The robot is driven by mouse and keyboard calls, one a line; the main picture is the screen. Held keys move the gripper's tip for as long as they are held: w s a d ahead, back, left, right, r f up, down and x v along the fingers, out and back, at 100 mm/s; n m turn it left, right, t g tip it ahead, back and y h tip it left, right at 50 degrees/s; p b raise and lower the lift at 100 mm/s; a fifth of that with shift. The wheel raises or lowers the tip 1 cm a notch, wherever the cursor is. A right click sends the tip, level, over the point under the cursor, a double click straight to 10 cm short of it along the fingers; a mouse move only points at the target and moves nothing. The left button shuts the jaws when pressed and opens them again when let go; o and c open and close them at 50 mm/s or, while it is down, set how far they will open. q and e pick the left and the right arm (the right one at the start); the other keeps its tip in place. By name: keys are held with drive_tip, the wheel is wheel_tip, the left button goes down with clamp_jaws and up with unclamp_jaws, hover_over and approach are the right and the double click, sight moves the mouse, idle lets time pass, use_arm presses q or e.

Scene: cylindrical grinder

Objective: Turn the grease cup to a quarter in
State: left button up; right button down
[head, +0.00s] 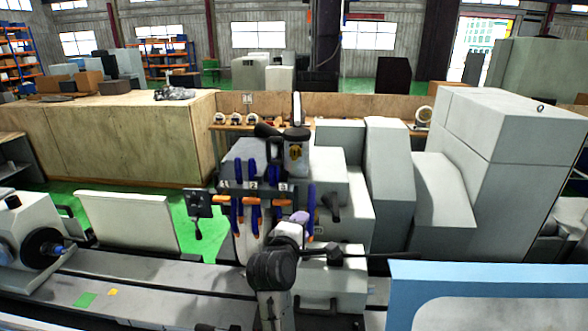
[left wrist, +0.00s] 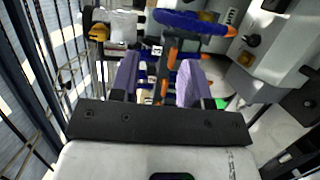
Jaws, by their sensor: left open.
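A grey machine block carries labels 1, 2 and 3 (head: 253,185), with blue parts above them and blue and orange levers (head: 254,215) below. I cannot tell which of these parts, if any, is the grease cup. My left gripper (head: 298,219) is in front of the block, towards its right side, and partly hidden by its own arm. In the left wrist view, its two purple fingers (left wrist: 158,78) stand apart with nothing clearly gripped. Blue and orange parts show between and beyond them, with a large blue curved part (left wrist: 190,23) above. My right gripper is not in view.
A dark cylinder with a yellow mark (head: 296,150) stands above the block. A black box on a stalk (head: 198,204) is to its left. Grey machine housings (head: 392,185) crowd the right. A light panel (head: 130,222) stands left, and a long grey bed (head: 150,290) crosses the front.

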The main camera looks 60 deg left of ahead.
use_arm(q)
drive_tip(key=a+r+n+y, duration=0.3)
drive_tip(key=a+r+n, duration=0.15)
drive_tip(key=n, duration=0.35)
drive_tip(key=n+g+y, duration=0.1)
drive_tip(key=n+g, duration=0.1)
drive_tip(key=n, duration=1.1)
approach(294, 154)
drive_tip(key=p+x, duration=0.4)
drive_tip(key=x, duration=0.3)
drive_tip(key=shift+w, duration=0.1)
drive_tip(key=shift+p+x, duration=0.45)
drive_tip(key=shift+x, duration=0.65)
clamp_jaws()
